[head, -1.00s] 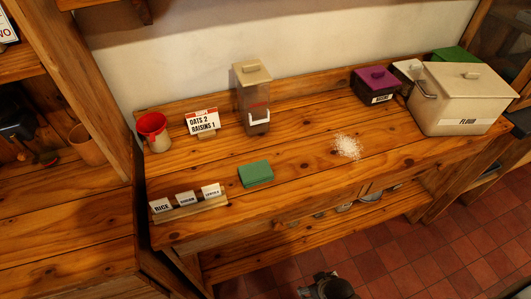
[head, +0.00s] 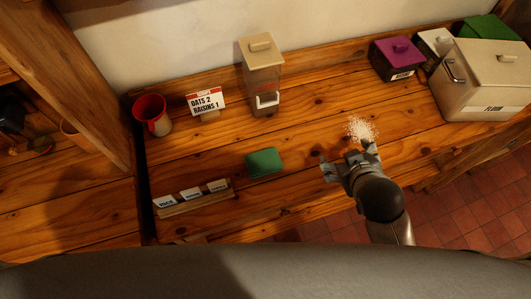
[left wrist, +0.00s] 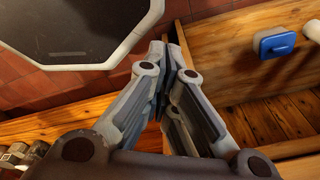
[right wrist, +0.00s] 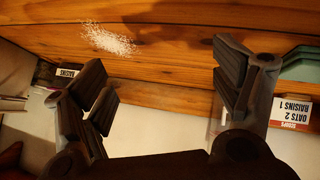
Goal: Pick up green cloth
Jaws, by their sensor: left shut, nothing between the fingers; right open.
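The green cloth (head: 264,162) lies folded on the wooden counter, near the middle, in the head view. Part of it shows at the right edge of the right wrist view (right wrist: 304,64). My right gripper (head: 348,161) is open and empty over the counter, to the right of the cloth and apart from it, near the white spill. Its spread fingers also show in the right wrist view (right wrist: 165,85). My left gripper (left wrist: 162,85) is shut and empty in the left wrist view, with no cloth near it. It is not in the head view.
White spilled grains (head: 361,129) lie beyond the right gripper. A label rack (head: 195,197), red cup (head: 152,115), recipe card (head: 206,101) and tall dispenser (head: 264,78) stand around the cloth. A purple box (head: 397,58) and flour bin (head: 485,85) stand at right.

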